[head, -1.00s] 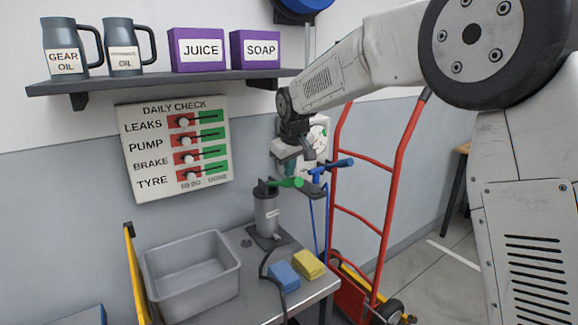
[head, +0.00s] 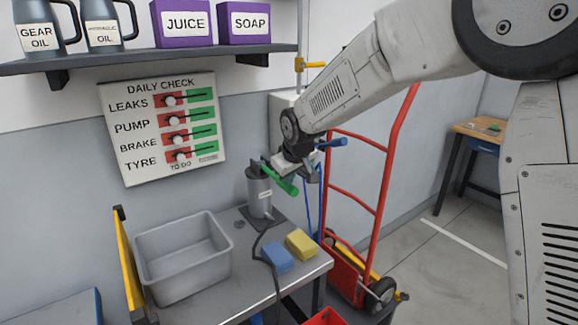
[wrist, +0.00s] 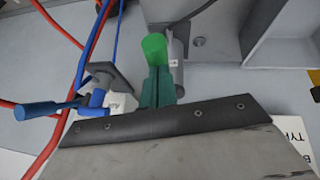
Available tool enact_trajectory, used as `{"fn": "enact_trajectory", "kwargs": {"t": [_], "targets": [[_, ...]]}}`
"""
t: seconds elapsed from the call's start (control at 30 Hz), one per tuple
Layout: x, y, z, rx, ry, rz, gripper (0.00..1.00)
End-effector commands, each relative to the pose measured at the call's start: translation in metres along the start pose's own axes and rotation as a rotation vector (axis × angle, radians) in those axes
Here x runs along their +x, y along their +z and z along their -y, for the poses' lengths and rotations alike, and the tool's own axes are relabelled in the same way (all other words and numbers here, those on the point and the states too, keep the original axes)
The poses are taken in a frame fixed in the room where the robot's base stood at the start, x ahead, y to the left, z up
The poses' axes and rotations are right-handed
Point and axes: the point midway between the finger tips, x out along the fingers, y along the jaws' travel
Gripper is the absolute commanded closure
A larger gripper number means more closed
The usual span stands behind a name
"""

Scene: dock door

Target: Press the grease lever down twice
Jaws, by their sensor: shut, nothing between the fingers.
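The green grease lever (head: 284,181) sticks out from the top of a grey cylindrical pump (head: 259,196) at the back of the bench. It slopes down to the right. My gripper (head: 310,176) is shut and empty, right at the lever from above; whether it touches cannot be told. In the wrist view the green lever end (wrist: 154,48) shows just beyond the shut fingers (wrist: 156,72). The pump is partly visible there, beside the lever.
A blue handle (head: 334,143) with a blue hose stands close right of my gripper. A blue sponge (head: 277,257), a yellow sponge (head: 301,243) and a grey bin (head: 183,258) are on the bench. A red hand truck (head: 385,180) stands to the right.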

Motion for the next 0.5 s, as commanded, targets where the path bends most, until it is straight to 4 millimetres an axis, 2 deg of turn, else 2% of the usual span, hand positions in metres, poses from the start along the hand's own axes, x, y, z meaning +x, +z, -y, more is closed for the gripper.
{"fn": "enact_trajectory", "kwargs": {"t": [0.2,0.5], "targets": [[0.012,0.01,0.003,0.0,-0.001,0.005,1.0],[0.019,0.016,0.004,0.0,-0.003,0.015,1.0]]}}
